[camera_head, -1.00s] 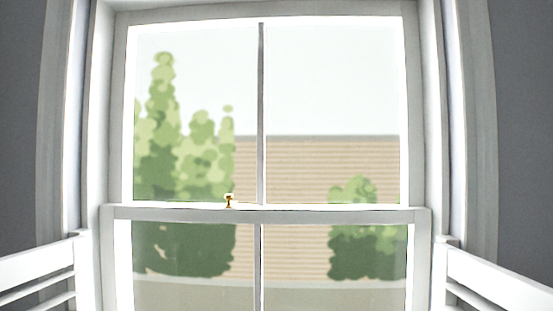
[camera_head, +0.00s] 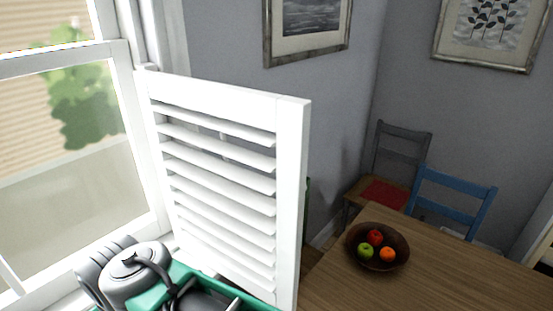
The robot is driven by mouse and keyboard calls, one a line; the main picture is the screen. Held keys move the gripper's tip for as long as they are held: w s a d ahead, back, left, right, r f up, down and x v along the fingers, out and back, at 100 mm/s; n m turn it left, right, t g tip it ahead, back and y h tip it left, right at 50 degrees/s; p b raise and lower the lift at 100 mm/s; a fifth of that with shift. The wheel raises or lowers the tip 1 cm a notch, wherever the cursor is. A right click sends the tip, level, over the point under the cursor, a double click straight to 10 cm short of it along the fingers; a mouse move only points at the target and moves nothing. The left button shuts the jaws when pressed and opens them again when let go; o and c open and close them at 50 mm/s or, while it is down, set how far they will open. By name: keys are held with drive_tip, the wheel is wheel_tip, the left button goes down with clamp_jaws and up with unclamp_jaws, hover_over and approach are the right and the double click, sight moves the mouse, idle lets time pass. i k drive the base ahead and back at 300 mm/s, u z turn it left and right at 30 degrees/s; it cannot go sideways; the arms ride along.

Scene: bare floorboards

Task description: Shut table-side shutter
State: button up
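The table-side shutter (camera_head: 292,190) is a white louvred panel hinged at the right side of the window frame. It stands open, swung out from the window into the room. The wooden table (camera_head: 425,270) is to its right. My gripper is not in view; I cannot make out any fingers. Grey and green rounded parts with a dark cable (camera_head: 140,275) show at the bottom left, in front of the window and the shutter's lower edge, and look like my own arm.
A dark bowl (camera_head: 398,240) holding several fruits stands on the table. A blue chair (camera_head: 455,188) and a grey chair with a red seat (camera_head: 385,193) stand behind it. Framed pictures (camera_head: 305,28) hang on the walls. The window (camera_head: 75,160) is at the left.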

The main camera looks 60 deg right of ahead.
sight(230, 227)
drive_tip(key=z, duration=0.75)
drive_tip(key=k, duration=1.15)
drive_tip(key=u, duration=0.25)
